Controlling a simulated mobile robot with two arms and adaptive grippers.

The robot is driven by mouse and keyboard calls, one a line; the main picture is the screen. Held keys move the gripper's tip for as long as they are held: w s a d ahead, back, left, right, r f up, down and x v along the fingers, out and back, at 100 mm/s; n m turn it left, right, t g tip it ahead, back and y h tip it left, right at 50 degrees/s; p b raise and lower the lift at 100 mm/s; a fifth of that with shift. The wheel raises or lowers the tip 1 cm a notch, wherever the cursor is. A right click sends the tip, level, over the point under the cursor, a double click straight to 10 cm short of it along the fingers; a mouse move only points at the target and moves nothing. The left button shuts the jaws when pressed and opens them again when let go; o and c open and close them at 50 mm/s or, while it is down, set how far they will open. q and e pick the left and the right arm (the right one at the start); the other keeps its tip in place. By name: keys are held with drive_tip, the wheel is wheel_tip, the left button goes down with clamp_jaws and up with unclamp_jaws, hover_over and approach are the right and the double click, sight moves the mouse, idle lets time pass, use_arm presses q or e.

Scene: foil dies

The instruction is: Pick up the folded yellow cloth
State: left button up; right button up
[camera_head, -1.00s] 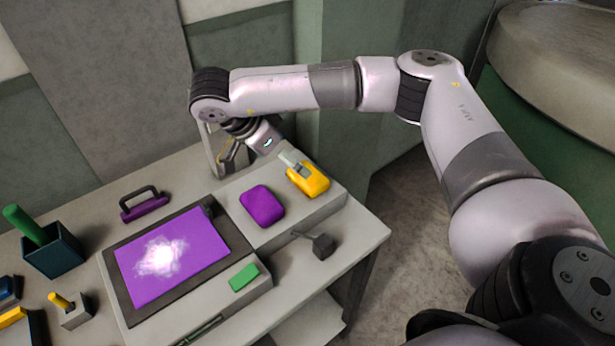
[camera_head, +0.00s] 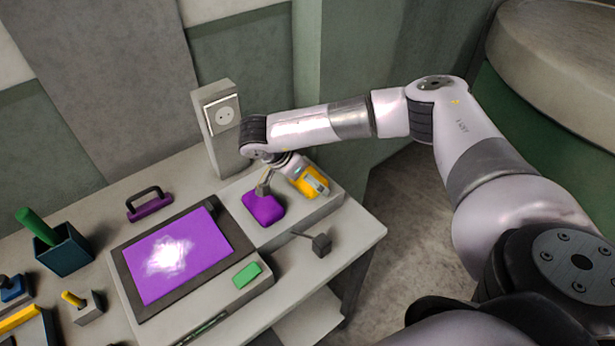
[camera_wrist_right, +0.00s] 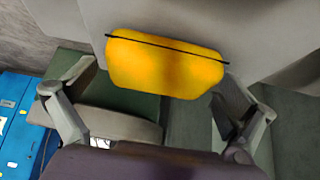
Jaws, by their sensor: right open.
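The folded yellow cloth (camera_head: 306,184) lies on the raised grey block at the back right of the table, partly hidden by my right gripper. In the right wrist view the cloth (camera_wrist_right: 165,65) is a rounded yellow slab with a thin dark line along one edge. My right gripper (camera_head: 293,184) is open just above it. In the wrist view the open fingers (camera_wrist_right: 155,84) stand on either side of the cloth's near edge; I cannot tell whether they touch it. My left gripper is not in view.
A purple pad (camera_head: 263,209) sits close beside one finger. A dark-framed board with a purple sheet (camera_head: 175,255), a green block (camera_head: 247,274) and a small dark block (camera_head: 321,245) lie nearer. A socket post (camera_head: 221,125) stands behind.

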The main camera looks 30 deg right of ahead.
drive_tip(key=c, duration=1.1)
drive_tip(key=shift+r, duration=0.1)
wheel_tip(320, 180, up, 20)
drive_tip(key=shift+f+b, duration=0.1)
drive_tip(key=shift+b, duration=1.1)
